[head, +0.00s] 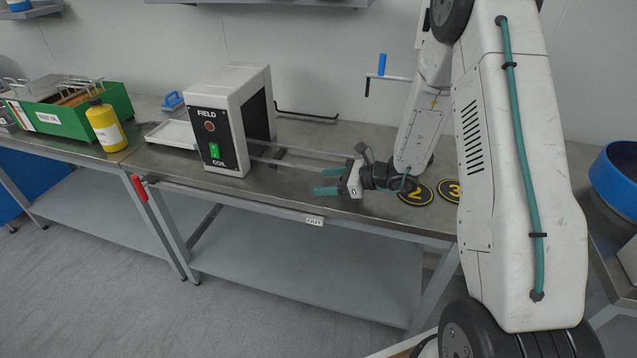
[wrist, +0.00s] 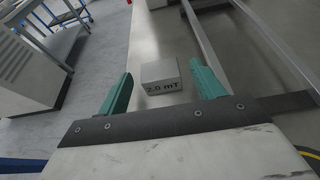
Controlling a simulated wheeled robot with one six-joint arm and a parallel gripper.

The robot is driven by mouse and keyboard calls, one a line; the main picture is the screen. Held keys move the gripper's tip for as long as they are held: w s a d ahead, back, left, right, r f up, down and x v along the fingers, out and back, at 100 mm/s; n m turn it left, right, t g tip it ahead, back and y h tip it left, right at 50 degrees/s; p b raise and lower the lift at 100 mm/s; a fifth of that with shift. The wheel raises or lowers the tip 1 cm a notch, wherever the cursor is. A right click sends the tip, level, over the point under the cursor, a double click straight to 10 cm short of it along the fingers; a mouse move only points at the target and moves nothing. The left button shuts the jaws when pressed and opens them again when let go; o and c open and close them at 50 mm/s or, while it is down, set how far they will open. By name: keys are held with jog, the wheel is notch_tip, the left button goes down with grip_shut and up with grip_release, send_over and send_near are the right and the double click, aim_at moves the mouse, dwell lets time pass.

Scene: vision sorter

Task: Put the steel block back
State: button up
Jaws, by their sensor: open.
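A small grey block (wrist: 161,72) marked "2.0 mT" lies on the bench top in the wrist view. It matches a steel block, though its metal cannot be told by sight. My gripper (head: 326,181) is over the front edge area of the bench in the head view, its two teal fingers apart. In the wrist view my gripper (wrist: 161,80) has one finger on each side of the block's image, with a visible gap on both sides. The block is not clearly made out in the head view.
The white FIELD COIL box (head: 221,125) stands left of my gripper, with rails running from it. Yellow-ringed number 2 marker (head: 416,194) and number 3 marker (head: 450,190) lie to the right. A yellow bottle (head: 105,126) and green bin (head: 75,117) stand far left.

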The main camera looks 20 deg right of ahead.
jog(key=v, duration=0.9)
jog(key=shift+r, duration=0.1)
jog(key=s+a+r+n+g+h, duration=0.1)
jog(key=s+a+r+n+g, duration=0.35)
jog(key=s+r+n, duration=0.3)
jog(key=s+a+r+n+g, duration=0.3)
jog(key=s+a+r+n, duration=0.3)
jog(key=r, duration=0.2)
jog(key=s+d+r+n+h, duration=0.2)
jog(key=s+n+h, duration=0.3)
jog(key=s, duration=0.4)
jog(key=s+d+r+n+h, duration=0.2)
jog(key=s+r+n+h, duration=0.3)
jog(key=s, duration=0.4)
jog(key=shift+d+r+n+t, duration=0.2)
jog(key=shift+n+t, duration=0.15)
jog(key=shift+n, duration=0.5)
jog(key=shift+s, duration=0.1)
